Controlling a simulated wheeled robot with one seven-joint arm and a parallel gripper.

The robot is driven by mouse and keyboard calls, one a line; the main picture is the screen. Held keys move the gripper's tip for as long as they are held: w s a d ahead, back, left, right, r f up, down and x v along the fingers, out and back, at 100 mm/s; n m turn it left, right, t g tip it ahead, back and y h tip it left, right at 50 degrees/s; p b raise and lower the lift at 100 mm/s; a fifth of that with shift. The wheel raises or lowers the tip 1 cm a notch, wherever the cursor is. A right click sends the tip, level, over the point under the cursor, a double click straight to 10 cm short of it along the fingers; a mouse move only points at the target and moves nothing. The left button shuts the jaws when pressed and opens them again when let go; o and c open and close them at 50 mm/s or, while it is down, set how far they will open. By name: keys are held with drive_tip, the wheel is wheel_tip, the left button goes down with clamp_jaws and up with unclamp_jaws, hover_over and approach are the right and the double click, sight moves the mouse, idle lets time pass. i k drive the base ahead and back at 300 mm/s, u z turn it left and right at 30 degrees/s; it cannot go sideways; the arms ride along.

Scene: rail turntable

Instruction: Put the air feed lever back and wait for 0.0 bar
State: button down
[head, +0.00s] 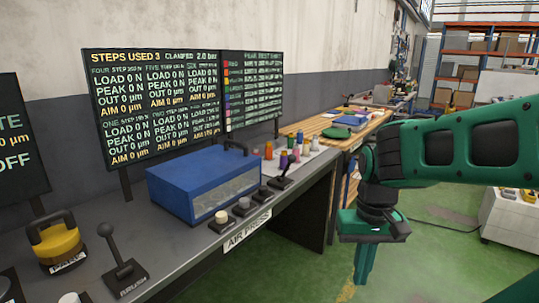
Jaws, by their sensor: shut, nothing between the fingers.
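A screen (155,105) at the back of the bench reads "STEPS USED 3" and "CLAMPED 2.0 bar". A small black lever (284,170) stands at the right end of a row of controls by a label that seems to read "AIR PRESS" (247,230). A larger ball-topped black lever (116,252) stands at the front left on a base with its own label, hard to read. I cannot tell from the lettering which lever is the air feed. My gripper (363,270) points down over the green floor, right of the bench, shut and empty, apart from both levers.
A blue box (203,182) sits on the grey bench behind the knobs (243,203). A yellow handled weight (57,243) stands at left. Coloured pegs (284,157) stand beyond the small lever. A wooden bench (320,126) is farther back. The floor around my gripper is clear.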

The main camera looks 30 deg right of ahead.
sight(291, 158)
drive_tip(key=z, duration=0.1)
drive_tip(key=i, duration=1.05)
drive_tip(key=z, duration=0.35)
